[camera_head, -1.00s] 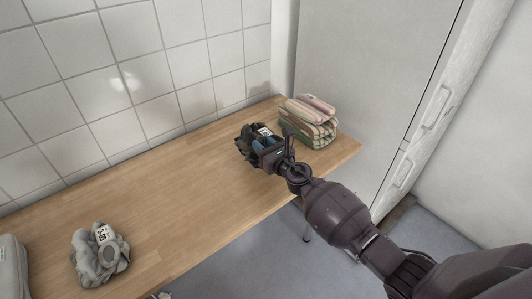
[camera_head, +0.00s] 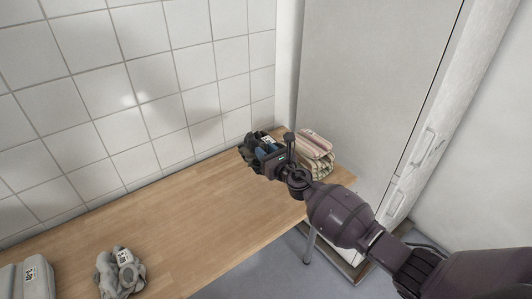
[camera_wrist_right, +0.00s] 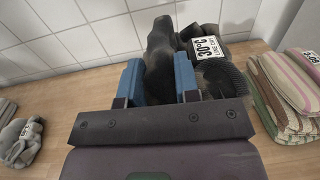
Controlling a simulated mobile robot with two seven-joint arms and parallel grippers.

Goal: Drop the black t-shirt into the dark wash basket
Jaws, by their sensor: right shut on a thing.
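The black t-shirt (camera_head: 249,152) is a crumpled dark bundle with a white tag, at the far right end of the wooden table. My right gripper (camera_head: 268,155) is shut on it and holds it, seemingly just above the table top. In the right wrist view the black t-shirt (camera_wrist_right: 158,45) bulges up between the blue fingers of the right gripper (camera_wrist_right: 157,80), and its tag reads 30°C. No dark wash basket shows in either view. My left gripper is out of view.
Folded striped towels (camera_head: 316,150) lie close to the right of the t-shirt on the table (camera_head: 190,205). A grey crumpled garment (camera_head: 120,272) and a grey tagged item (camera_head: 28,280) are at the left. A tiled wall stands behind, a tall pale cabinet (camera_head: 370,90) at right. The table middle is clear.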

